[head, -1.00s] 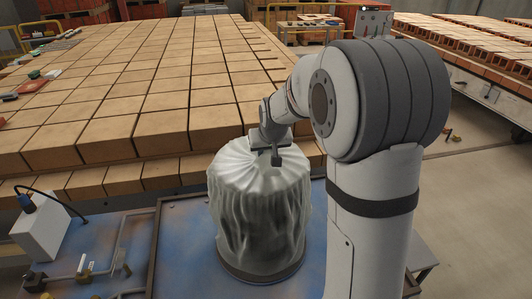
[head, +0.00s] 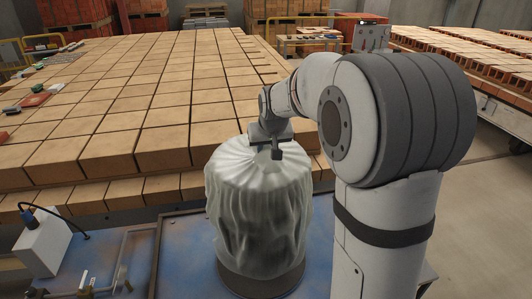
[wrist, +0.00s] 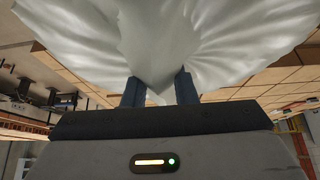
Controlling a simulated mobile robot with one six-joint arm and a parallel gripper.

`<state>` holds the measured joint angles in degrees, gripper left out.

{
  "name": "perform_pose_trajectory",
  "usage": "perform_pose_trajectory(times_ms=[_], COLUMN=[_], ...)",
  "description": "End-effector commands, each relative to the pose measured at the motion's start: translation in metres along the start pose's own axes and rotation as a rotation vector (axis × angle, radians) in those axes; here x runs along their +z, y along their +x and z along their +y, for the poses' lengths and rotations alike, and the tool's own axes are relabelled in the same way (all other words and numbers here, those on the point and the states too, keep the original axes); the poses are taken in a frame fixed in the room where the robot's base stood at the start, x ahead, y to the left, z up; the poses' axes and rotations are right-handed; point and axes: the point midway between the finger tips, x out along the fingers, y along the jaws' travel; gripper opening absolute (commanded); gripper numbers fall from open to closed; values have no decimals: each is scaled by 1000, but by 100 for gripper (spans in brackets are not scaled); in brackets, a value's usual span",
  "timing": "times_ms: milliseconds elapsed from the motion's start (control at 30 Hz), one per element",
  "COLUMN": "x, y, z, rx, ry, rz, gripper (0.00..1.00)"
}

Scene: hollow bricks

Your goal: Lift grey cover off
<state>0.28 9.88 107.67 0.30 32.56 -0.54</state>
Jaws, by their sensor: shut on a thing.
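The grey cover (head: 258,210) is a pale, pleated cloth draped over a round, upright shape on the blue table, with folds down its sides. A dark round base (head: 262,284) shows below its lower edge; whatever else is under the cloth is hidden. My gripper (head: 277,152) is at the top of the cover, shut on the gathered cloth. In the wrist view, the cover (wrist: 215,35) fills the upper part, and its cloth is pinched between the two dark fingers of my gripper (wrist: 160,92).
A wide stack of tan bricks (head: 120,110) stands close behind the cover. The blue table (head: 180,255) has a raised brown edge. A white box with a cable (head: 42,243) and metal fittings (head: 85,284) are at the left. More bricks (head: 470,62) lie at the back right.

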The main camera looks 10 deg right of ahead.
Motion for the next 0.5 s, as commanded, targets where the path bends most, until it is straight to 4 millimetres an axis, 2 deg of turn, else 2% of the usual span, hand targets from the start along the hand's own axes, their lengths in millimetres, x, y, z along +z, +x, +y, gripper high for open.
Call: perform_pose_trajectory(times_ms=[500], x=[-26], y=[-44], z=[0], rx=[0], ry=[0], rz=[2], gripper=[0])
